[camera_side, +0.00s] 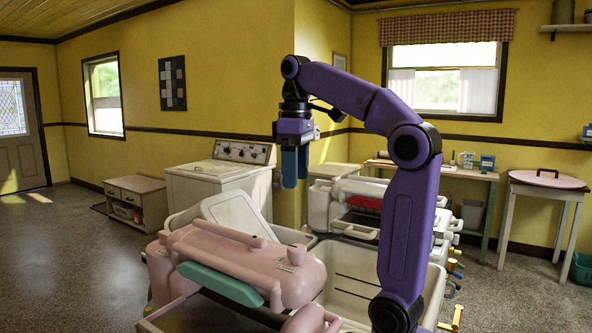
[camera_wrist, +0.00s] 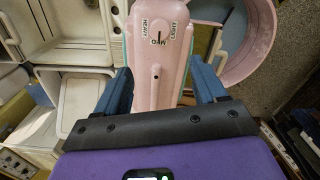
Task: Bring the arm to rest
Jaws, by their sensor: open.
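My gripper (camera_side: 294,168) points straight down and hangs in the air above the pink wringer head (camera_side: 248,262). In the wrist view its two blue fingers (camera_wrist: 165,92) stand wide apart, with nothing held between them. The pink wringer head (camera_wrist: 158,60) lies beyond and below the fingers in that view, with a dial marked HEAVY, MED and a third word hard to read. In the side view the fingers are clear of everything. My purple arm rises from the lower right and bends over at the top.
A pale tub (camera_side: 352,290) stands beside the wringer head. A white washer (camera_side: 216,188) is behind it at the left. More wringer parts and a bench (camera_side: 440,172) are at the back right, with a round-topped table (camera_side: 546,181) further right. The floor at the left is open.

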